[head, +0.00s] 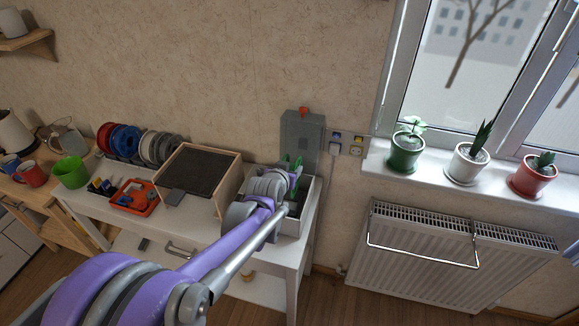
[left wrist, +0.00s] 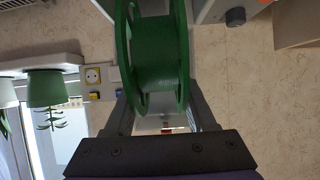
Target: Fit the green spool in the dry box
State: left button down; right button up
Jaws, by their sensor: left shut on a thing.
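My left gripper (head: 289,178) is shut on the green spool (head: 295,163), a small part of which shows past my wrist in the head view. In the left wrist view the spool (left wrist: 155,55) fills the space between the two dark fingers, its flanges standing to either side. The spool appears to be over the box, in front of the lid. My arm hides part of the box, and its depth relative to the rim is unclear.
A wooden-framed box with a dark panel (head: 197,172) stands left of the dry box. Several other spools (head: 125,140) stand in a row at the back. Wall sockets (head: 355,146) are right of the lid.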

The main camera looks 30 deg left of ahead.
pick_arm(q)
jog(key=shift+f+b, duration=2.3)
jog(key=shift+f, duration=1.15)
jog(key=shift+s, duration=0.1)
jog(key=shift+c, duration=0.7)
grip_release()
jog(key=p+v, duration=0.1)
jog(key=v, duration=0.9)
jog(key=shift+s+r, duration=0.15)
jog(key=shift+s, duration=0.2)
